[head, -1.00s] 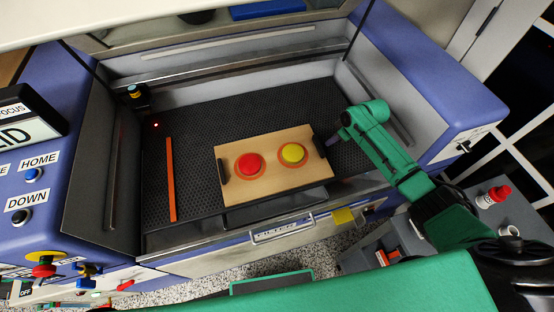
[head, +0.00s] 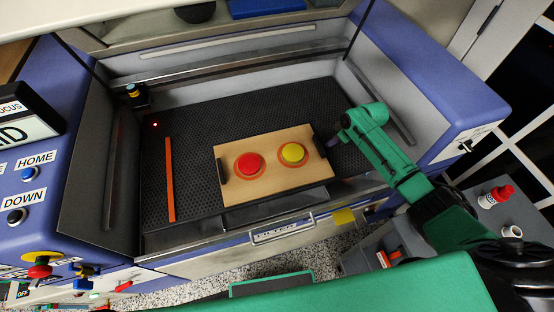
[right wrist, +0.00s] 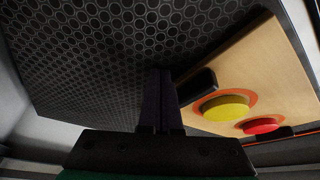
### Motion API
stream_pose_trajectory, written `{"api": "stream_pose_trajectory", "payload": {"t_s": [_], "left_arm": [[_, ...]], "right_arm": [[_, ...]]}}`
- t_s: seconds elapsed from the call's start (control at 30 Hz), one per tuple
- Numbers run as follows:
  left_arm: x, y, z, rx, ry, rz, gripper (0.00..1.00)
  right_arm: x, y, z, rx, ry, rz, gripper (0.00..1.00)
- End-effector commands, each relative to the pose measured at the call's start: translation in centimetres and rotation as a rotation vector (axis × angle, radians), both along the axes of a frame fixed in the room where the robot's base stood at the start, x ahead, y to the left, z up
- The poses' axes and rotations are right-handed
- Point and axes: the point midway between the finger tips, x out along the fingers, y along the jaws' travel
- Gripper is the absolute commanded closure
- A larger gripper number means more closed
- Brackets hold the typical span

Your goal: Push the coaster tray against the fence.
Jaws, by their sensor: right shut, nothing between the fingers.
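The coaster tray (head: 268,186) is a light wooden board with dark handles at its left and right ends. It lies on the black honeycomb bed, with a red round piece (head: 249,164) and a yellow round piece (head: 293,153) on it. The orange fence (head: 170,180) stands to the left, apart from the tray. My right gripper (head: 334,144) is shut and empty, close by the tray's right handle; I cannot tell if it touches. In the right wrist view the shut fingers (right wrist: 160,90) are beside that handle (right wrist: 197,88). My left gripper is not in view.
Bare honeycomb bed (head: 198,150) lies between tray and fence. The machine's side walls and front ledge (head: 200,245) bound the bed. A laser head (head: 136,95) with a red dot is at the back left. A red-capped bottle (head: 496,196) stands outside right.

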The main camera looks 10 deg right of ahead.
Motion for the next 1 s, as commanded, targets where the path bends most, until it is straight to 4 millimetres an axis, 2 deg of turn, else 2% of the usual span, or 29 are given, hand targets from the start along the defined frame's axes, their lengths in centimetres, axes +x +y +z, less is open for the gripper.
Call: {"api": "stream_pose_trajectory", "payload": {"t_s": [0.57, 1.0], "left_arm": [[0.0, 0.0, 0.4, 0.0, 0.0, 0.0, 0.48], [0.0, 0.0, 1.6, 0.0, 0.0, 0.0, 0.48]], "right_arm": [[0.0, 0.1, 0.1, 0.0, 0.0, 0.0, 1.0], [-0.3, 2.0, 0.2, 0.002, 0.0, 0.002, 1.0]]}}
